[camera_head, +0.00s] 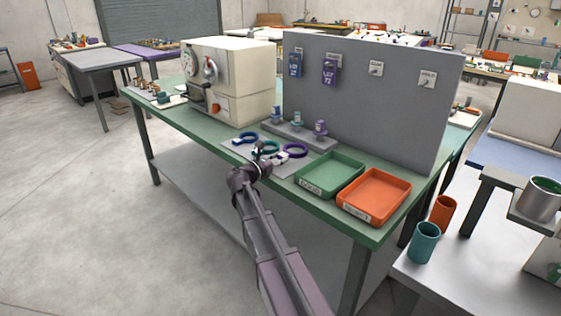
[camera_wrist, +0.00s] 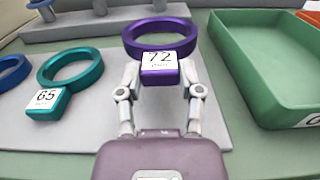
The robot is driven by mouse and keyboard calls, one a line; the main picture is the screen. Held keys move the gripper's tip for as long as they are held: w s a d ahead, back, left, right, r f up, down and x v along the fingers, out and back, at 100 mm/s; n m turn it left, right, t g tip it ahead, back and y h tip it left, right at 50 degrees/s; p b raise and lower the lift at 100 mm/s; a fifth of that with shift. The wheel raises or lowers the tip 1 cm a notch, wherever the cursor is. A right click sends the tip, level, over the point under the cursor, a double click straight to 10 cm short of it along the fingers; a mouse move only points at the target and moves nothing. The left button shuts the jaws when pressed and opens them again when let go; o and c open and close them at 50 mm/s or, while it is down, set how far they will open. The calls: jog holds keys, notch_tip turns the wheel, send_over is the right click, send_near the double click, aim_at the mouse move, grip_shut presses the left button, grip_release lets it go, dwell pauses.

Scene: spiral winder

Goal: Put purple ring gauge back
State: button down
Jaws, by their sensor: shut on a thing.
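The purple ring gauge (camera_wrist: 160,36) has a square tab with a white label reading 72. My gripper (camera_wrist: 160,85) is shut on that tab, with one finger on each side of it. The ring lies over the right part of a light grey board (camera_wrist: 110,115); I cannot tell whether it touches the board. The ring also shows in the head view (camera_head: 296,150), right beside my gripper (camera_head: 266,158). A teal ring gauge (camera_wrist: 72,68) labelled 65 lies on the board to the left. A blue ring gauge (camera_wrist: 12,74) is farther left, partly cut off.
A green tray (camera_head: 330,172) stands right of the board, with an orange tray (camera_head: 375,195) beyond it. Behind the rings is a grey stand (camera_head: 300,133) with several small posts. A grey upright panel (camera_head: 370,105) with tags and a cream machine (camera_head: 230,80) stand farther back.

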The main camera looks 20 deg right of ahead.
jog(key=shift+f, duration=0.25)
jog(key=shift+s+f+b, duration=0.25)
jog(key=shift+s+b, duration=0.1)
jog(key=shift+b, duration=0.3)
jog(key=shift+c, duration=2)
grip_release()
jog(key=shift+o, duration=0.7)
jog(key=shift+s, duration=0.25)
jog(key=shift+r, duration=0.1)
jog(key=shift+w+r+p, duration=0.2)
jog(key=shift+r+p, duration=0.2)
jog(key=shift+p, duration=0.25)
jog(key=v, duration=1.1)
jog(key=shift+w+a, duration=0.25)
jog(key=shift+a, duration=0.25)
